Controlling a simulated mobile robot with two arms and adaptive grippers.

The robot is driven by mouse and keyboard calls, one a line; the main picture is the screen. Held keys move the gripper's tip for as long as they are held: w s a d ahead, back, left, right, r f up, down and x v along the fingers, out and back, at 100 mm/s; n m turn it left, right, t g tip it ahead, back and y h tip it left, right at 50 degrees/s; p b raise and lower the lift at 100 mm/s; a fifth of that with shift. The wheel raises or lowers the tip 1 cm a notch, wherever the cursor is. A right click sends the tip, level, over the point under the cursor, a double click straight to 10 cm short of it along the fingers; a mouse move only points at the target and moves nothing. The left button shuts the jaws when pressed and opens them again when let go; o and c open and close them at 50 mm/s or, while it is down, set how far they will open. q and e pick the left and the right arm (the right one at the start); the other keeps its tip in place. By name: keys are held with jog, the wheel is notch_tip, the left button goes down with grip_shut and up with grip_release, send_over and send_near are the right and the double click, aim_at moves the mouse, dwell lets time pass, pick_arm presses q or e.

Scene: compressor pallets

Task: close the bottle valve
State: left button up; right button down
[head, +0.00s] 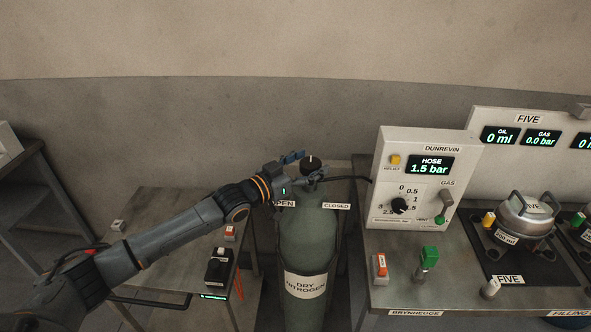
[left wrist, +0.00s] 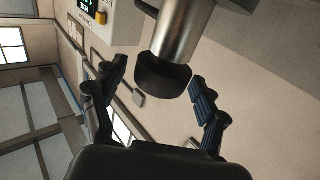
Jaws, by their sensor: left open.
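The green gas bottle (head: 312,240), labelled DRY NITROGEN, stands upright between the two benches. Its valve has a black round knob (head: 312,162) on top, with a small white mark pointing away from me. An OPEN sign, partly covered by my arm, is on the left and a CLOSED sign (head: 337,206) on the right. My left gripper (head: 305,165) is at the knob. In the left wrist view the black knob (left wrist: 163,77) on its metal neck lies between the spread fingers (left wrist: 160,92), with gaps visible on both sides. My right gripper is out of view.
A DUNREVIN panel (head: 410,190) reading HOSE 1.5 bar stands right of the bottle on the right bench (head: 385,296). A hose runs from the valve towards it. A silver pot (head: 526,215) is further right. A small table (head: 155,257) stands left, under my arm.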

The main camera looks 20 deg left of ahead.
pick_arm(q)
jog(key=v, duration=1.1)
jog(key=shift+s, duration=0.25)
